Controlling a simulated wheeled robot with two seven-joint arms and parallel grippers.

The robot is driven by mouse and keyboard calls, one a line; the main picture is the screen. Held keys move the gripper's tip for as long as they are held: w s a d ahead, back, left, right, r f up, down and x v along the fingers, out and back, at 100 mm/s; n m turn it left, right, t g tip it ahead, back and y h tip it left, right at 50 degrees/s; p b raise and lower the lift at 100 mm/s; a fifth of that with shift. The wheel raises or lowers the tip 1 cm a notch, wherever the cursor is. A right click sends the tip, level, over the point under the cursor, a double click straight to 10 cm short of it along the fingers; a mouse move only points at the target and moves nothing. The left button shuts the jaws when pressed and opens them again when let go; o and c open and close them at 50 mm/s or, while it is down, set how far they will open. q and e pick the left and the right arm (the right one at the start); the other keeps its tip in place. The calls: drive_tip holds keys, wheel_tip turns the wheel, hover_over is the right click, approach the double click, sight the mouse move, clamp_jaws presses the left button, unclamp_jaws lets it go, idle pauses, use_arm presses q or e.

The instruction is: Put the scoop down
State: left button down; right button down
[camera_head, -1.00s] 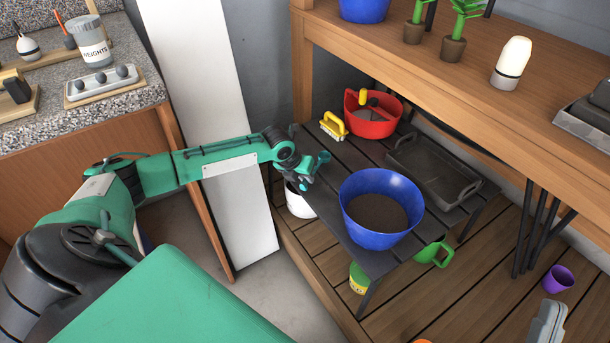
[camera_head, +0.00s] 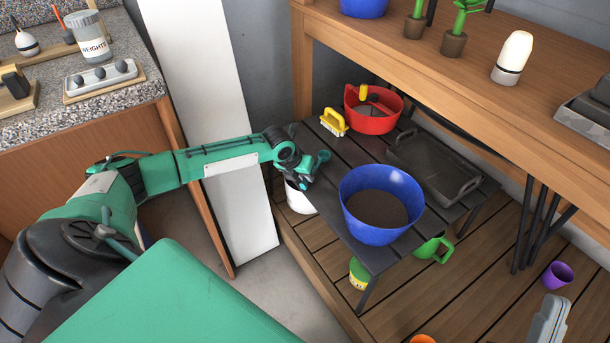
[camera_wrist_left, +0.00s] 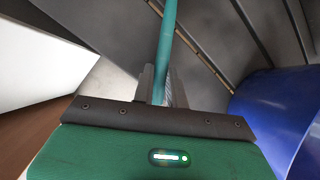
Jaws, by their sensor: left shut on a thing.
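My left gripper (camera_head: 302,182) is at the left edge of the low dark slatted table (camera_head: 340,226), left of the blue bucket. It is shut on the teal scoop (camera_head: 323,156), whose end shows just beyond the fingers. In the left wrist view the scoop's teal handle (camera_wrist_left: 167,45) stands between the two fingers (camera_wrist_left: 159,85) and runs up out of the picture. The gripper hides part of the scoop, and I cannot tell whether the scoop touches the table. My right gripper is not in view.
The blue bucket (camera_head: 354,214) with dark contents stands right of the gripper; it also shows in the left wrist view (camera_wrist_left: 275,105). A red tub (camera_head: 372,123), a yellow brush (camera_head: 333,122) and a black tray (camera_head: 432,170) are on the table. A white bucket (camera_head: 299,199) stands below the gripper.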

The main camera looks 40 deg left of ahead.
use_arm(q)
drive_tip(key=shift+f, duration=0.25)
drive_tip(key=c, duration=1.3)
unclamp_jaws()
drive_tip(key=c, duration=0.4)
drive_tip(key=shift+c, duration=0.2)
drive_tip(key=shift+r, duration=0.1)
